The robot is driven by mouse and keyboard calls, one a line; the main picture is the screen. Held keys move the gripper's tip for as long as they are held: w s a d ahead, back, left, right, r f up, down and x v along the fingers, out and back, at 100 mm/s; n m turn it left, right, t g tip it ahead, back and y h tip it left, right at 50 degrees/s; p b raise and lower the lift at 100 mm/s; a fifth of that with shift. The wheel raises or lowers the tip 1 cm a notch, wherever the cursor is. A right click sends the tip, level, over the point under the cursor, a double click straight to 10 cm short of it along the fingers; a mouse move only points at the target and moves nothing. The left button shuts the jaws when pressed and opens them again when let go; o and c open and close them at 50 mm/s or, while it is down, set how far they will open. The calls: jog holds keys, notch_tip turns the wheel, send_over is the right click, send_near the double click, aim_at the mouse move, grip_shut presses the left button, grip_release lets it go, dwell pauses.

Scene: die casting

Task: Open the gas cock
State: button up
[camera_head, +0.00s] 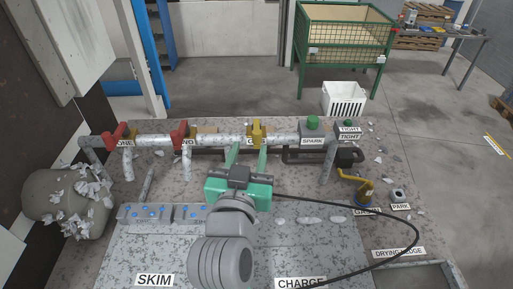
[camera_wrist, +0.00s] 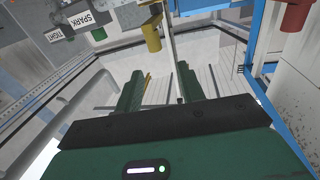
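A yellow valve handle (camera_head: 257,130) sits on the grey pipe (camera_head: 220,140). The label below it is mostly hidden and shows little more than its first letter, so I take this as the gas cock. In the wrist view the yellow handle (camera_wrist: 152,36) is above and beyond the fingertips. My gripper (camera_head: 247,152) is green, with its two fingers apart and nothing seen between them. The fingertips point toward the pipe just below the yellow handle. I cannot tell whether they touch anything. The gripper also shows in the wrist view (camera_wrist: 160,85).
Two red valve handles (camera_head: 179,133) are left of the yellow one on the same pipe. A SPARK box with a green button (camera_head: 312,122) stands to its right. A yellow-handled tool (camera_head: 364,190) is at right. A black cable crosses the bench.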

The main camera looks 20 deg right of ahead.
aim_at(256, 137)
jog(key=shift+w+d+f, duration=0.4)
jog(key=shift+d+f, duration=0.05)
jog(key=shift+f, duration=0.3)
jog(key=p+x, duration=0.2)
jog(key=x, duration=0.5)
jog(key=shift+f, duration=0.1)
jog(key=shift+c, duration=0.5)
grip_shut()
